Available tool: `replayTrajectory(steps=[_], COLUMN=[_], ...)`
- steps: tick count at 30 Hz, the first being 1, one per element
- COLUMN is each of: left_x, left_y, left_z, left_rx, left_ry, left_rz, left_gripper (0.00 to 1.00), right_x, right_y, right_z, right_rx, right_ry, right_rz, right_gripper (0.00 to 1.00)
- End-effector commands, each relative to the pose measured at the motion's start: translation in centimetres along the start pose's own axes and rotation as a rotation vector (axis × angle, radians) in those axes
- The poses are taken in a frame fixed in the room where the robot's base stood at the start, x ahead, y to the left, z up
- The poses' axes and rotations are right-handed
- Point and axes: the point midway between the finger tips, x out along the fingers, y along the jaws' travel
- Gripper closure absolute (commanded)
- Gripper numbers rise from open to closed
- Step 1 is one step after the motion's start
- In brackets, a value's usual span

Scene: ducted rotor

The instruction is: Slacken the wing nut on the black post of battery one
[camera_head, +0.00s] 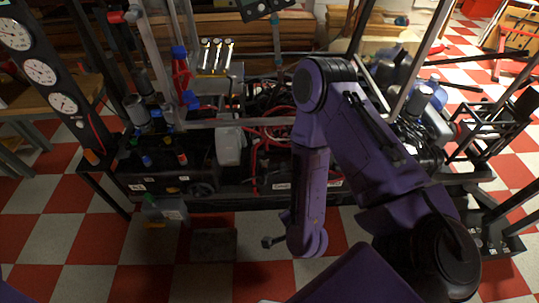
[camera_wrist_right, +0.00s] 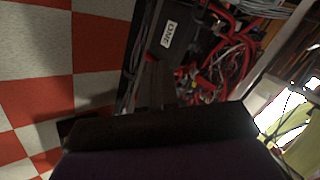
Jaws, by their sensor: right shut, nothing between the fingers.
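Battery one appears to be the dark box (camera_wrist_right: 151,52) with a small white label in the right wrist view. The label's lettering is small and turned; I read it as ONE. A small white label (camera_head: 281,185) also shows low on the frame in the head view. I cannot make out the black post or its wing nut. My right gripper (camera_wrist_right: 160,82) is shut and empty, its dark fingers pointing toward the box. Whether they touch it I cannot tell. My left gripper is not in view.
Red cables (camera_head: 268,135) and hoses crowd the metal frame (camera_head: 230,205). A white bottle (camera_head: 229,147) stands left of them. A gauge panel (camera_head: 40,70) is at the far left.

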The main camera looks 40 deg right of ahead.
Motion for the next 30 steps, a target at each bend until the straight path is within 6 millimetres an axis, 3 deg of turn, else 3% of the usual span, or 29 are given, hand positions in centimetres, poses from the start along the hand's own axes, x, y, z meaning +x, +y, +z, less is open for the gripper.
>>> replayTrajectory(steps=[1, 3, 7, 12, 15, 18, 23, 30], left_x=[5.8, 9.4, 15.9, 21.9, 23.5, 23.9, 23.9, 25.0], left_y=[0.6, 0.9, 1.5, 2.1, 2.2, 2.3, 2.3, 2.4], left_z=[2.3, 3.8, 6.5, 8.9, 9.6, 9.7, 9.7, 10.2], left_rx=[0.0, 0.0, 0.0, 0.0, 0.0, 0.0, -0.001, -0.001], left_ry=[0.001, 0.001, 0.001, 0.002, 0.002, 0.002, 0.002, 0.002], left_rz=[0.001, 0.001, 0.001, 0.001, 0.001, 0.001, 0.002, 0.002], left_gripper=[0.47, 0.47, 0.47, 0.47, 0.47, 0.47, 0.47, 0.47], right_x=[4.9, 7.8, 12.2, 15.2, 15.6, 15.5, 16.6, 21.0], right_y=[0.9, -0.5, -3.1, -5.9, -6.9, -7.6, -8.6, -10.7], right_z=[1.5, 2.2, 2.6, 1.7, 1.1, 0.6, -0.1, -1.7], right_rx=[0.207, 0.51, 1.071, 1.662, 1.87, 1.97, 1.995, 1.989], right_ry=[0.01, 0.01, -0.038, -0.159, -0.223, -0.256, -0.264, -0.263], right_rz=[-0.069, -0.168, -0.354, -0.55, -0.616, -0.648, -0.657, -0.656], right_gripper=[1.0, 1.0, 1.0, 1.0, 1.0, 1.0, 1.0, 1.0])
